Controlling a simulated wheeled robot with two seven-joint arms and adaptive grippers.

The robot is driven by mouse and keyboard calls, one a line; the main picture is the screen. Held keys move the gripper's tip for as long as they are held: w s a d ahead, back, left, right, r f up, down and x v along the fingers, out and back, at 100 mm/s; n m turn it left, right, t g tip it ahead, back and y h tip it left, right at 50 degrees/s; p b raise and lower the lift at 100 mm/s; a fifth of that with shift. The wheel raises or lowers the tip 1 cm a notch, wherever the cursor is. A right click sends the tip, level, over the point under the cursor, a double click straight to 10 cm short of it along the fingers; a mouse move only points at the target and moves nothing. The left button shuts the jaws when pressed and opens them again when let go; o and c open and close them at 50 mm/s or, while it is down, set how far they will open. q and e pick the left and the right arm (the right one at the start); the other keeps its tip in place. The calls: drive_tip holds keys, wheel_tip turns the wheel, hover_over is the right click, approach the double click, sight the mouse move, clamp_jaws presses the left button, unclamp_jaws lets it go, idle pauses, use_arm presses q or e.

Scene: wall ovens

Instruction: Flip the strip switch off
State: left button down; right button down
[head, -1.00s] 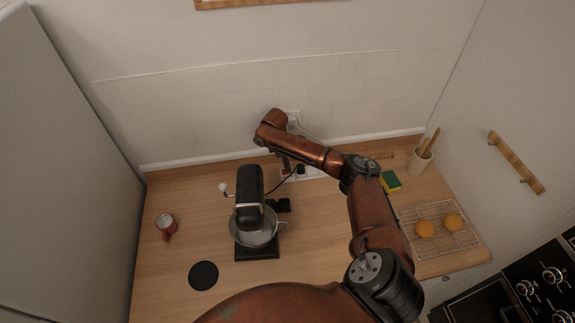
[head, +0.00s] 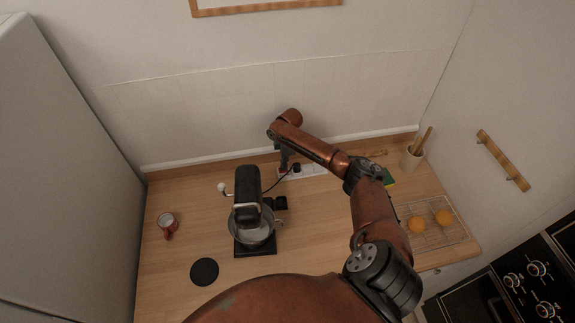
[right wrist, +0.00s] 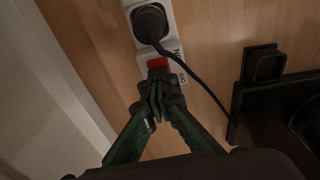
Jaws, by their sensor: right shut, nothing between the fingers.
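The white power strip (head: 317,170) lies on the counter along the back wall. In the right wrist view its red switch (right wrist: 158,63) sits at the strip's near end, below a black plug (right wrist: 149,23) with a black cord. My right gripper (right wrist: 157,76) is shut and empty, its fingertips at the lower edge of the red switch and partly covering it. I cannot tell whether they press on it or which way the switch is tipped. In the head view the right gripper (head: 284,167) points down at the strip's left end. My left gripper is not in view.
A black stand mixer (head: 248,190) with a metal bowl stands left of the gripper. A green sponge (head: 388,178), a utensil pot (head: 411,158) and a wire rack (head: 428,236) with oranges are right.

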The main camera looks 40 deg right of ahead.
drive_tip(key=shift+a+f, duration=0.3)
drive_tip(key=shift+a, duration=0.25)
drive_tip(key=shift+r+p, duration=0.45)
drive_tip(key=shift+p, duration=0.15)
drive_tip(key=r+p, duration=0.1)
drive_tip(key=d+r+p, duration=0.1)
drive_tip(key=r+p, duration=0.1)
drive_tip(key=shift+r, duration=0.3)
wheel_tip(320, 180, up, 10)
drive_tip(key=d+b, duration=0.1)
drive_tip(key=shift+s+b, duration=0.25)
drive_tip(key=shift+b, duration=0.1)
